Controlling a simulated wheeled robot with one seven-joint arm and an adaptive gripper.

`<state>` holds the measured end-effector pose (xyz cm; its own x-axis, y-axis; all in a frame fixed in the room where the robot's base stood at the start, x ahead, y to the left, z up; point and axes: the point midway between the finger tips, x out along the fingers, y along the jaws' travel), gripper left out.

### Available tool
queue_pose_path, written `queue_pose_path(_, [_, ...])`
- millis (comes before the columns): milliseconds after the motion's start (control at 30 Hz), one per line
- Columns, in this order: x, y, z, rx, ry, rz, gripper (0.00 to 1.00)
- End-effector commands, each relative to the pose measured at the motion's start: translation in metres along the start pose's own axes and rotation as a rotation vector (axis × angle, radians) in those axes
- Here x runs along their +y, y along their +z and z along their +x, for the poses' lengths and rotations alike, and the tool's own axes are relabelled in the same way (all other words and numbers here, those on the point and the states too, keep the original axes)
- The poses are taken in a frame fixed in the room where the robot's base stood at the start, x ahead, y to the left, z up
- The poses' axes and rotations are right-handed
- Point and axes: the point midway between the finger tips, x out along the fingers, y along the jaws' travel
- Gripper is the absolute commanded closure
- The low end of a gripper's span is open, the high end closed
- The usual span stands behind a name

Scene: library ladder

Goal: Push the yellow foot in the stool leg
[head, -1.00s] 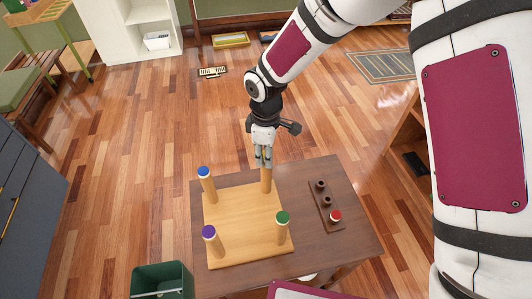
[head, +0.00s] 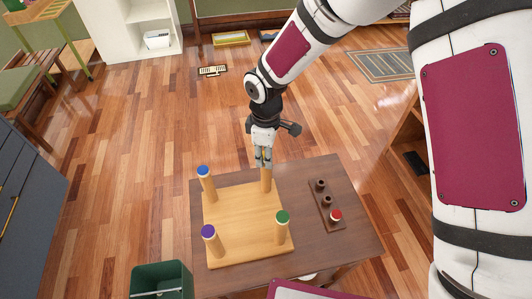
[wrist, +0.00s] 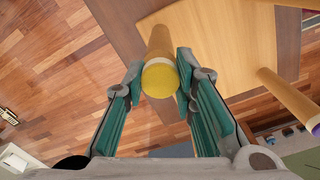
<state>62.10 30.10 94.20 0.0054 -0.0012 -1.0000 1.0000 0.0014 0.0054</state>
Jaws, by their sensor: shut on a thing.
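The stool (head: 245,222) lies upside down on a dark brown table, legs pointing up. Its back right leg (head: 266,181) stands under my gripper (head: 263,156). In the wrist view, the yellow foot (wrist: 159,80) is a round disc between my gripper's two teal fingers (wrist: 160,84), with the wooden leg (wrist: 160,42) directly behind it. The fingers are shut on the yellow foot at the leg's end. I cannot tell how deep the foot sits in the leg. The other legs carry a blue foot (head: 203,170), a purple foot (head: 208,231) and a green foot (head: 282,216).
A dark holder (head: 326,206) at the table's right bears a red foot (head: 336,215) beside two brown sockets. A green bin (head: 162,280) stands on the floor at the front left. The table (head: 345,250) is bare around the holder.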

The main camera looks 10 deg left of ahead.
Motion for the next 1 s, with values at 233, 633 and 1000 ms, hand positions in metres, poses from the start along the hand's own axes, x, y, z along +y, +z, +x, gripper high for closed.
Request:
queue_pose_path(233, [-0.0001, 0.0001, 0.0008, 0.0, 0.0, 0.0, 0.84])
queue_pose_path(633, [0.0002, 0.0001, 0.0014, 0.0, 0.0, 0.0, 0.84])
queue_pose_path(1000, [0.0004, 0.0001, 0.0063, 0.0, 0.0, 0.0, 0.84])
